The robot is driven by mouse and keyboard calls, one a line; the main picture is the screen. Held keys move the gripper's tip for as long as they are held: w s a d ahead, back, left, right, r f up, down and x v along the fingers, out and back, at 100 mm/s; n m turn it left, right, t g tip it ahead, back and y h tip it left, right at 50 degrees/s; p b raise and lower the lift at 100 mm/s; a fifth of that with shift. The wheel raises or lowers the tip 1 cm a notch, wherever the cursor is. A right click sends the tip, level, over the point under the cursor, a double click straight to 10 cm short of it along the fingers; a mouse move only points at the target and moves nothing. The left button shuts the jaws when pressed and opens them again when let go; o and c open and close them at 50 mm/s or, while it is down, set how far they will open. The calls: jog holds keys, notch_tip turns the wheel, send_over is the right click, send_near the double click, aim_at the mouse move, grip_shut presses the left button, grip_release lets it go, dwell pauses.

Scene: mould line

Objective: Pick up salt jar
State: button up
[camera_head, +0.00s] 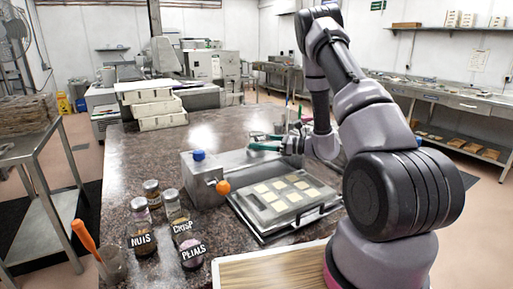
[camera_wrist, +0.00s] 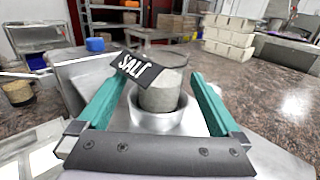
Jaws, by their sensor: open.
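The salt jar (camera_wrist: 163,92) shows in the wrist view as a pale, grey-white cylinder with a black "SALT" label tilted at its upper left. Its lower end is ringed by a round metal rim or cup (camera_wrist: 158,121). My gripper (camera_wrist: 157,82) is open, with one green finger on each side of the jar. Gaps show between the fingers and the jar. In the head view my gripper (camera_head: 265,141) is over the counter behind the metal machine, and I cannot make out the salt jar clearly there.
A metal machine (camera_head: 207,176) with blue and orange knobs stands beside a tray (camera_head: 279,223) of pale squares. Labelled jars, including nuts (camera_head: 141,239) and petals (camera_head: 192,251), stand at the front left. White stacked trays (camera_head: 153,107) stand at the back. The counter (camera_head: 130,150) is clear at left.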

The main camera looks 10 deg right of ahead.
jog(key=shift+x, duration=0.75)
jog(key=c, duration=1.5)
jog(key=shift+r, duration=0.15)
